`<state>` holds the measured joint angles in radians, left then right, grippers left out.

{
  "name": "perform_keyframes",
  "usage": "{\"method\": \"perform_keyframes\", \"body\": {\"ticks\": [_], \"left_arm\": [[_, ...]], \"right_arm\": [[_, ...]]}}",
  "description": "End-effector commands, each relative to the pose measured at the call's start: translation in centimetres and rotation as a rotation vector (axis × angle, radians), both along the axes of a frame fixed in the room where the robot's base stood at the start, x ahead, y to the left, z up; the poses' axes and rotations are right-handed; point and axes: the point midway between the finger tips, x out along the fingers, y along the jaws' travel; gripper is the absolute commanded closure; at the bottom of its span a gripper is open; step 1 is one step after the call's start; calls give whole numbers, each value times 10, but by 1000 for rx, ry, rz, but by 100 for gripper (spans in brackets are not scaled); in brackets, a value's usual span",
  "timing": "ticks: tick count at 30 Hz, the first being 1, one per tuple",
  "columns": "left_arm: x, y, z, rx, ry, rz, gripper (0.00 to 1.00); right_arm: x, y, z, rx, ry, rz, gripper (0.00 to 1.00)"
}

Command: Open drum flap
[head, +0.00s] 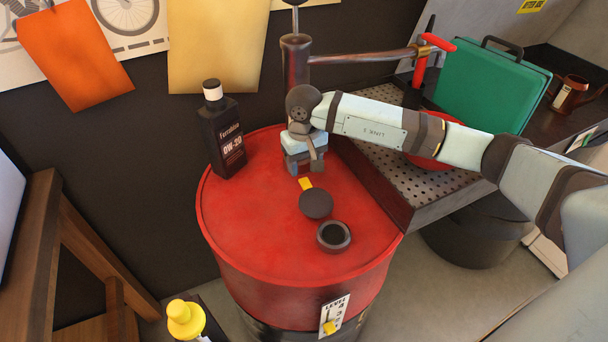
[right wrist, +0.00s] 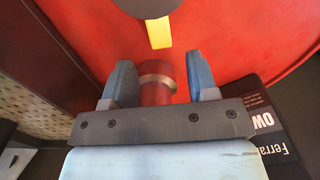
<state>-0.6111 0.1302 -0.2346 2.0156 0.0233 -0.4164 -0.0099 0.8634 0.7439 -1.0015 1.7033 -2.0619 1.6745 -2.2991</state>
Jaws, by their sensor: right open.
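The red drum (head: 255,215) stands in the middle of the head view. On its top, a dark round flap (head: 316,204) with a yellow tab (head: 305,184) sits beside a dark ring-shaped opening (head: 333,236). The opening is uncovered; the tab points away from it, toward my right gripper (head: 304,162). That gripper is open above the drum top, behind the tab, and apart from it. In the right wrist view, the flap (right wrist: 147,6) and tab (right wrist: 159,32) lie beyond the fingertips. A red cylinder with a metal band (right wrist: 157,84) shows between the fingers. My left gripper is not in view.
A black oil bottle (head: 224,135) stands on the drum, left of my gripper. A pump post (head: 296,65) with a long spout rises behind it. A perforated tray (head: 385,165) adjoins the drum's right side, with a green case (head: 490,85) behind. The drum top's left front is clear.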

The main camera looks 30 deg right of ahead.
Motion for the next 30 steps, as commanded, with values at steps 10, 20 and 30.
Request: {"method": "perform_keyframes", "body": {"ticks": [10,20,30], "left_arm": [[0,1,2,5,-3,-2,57],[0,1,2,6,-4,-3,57],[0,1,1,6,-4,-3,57]], "right_arm": [[0,0,-44,1,0,0,47],[0,0,-47,1,-1,0,47],[0,0,-47,1,-1,0,100]]}}
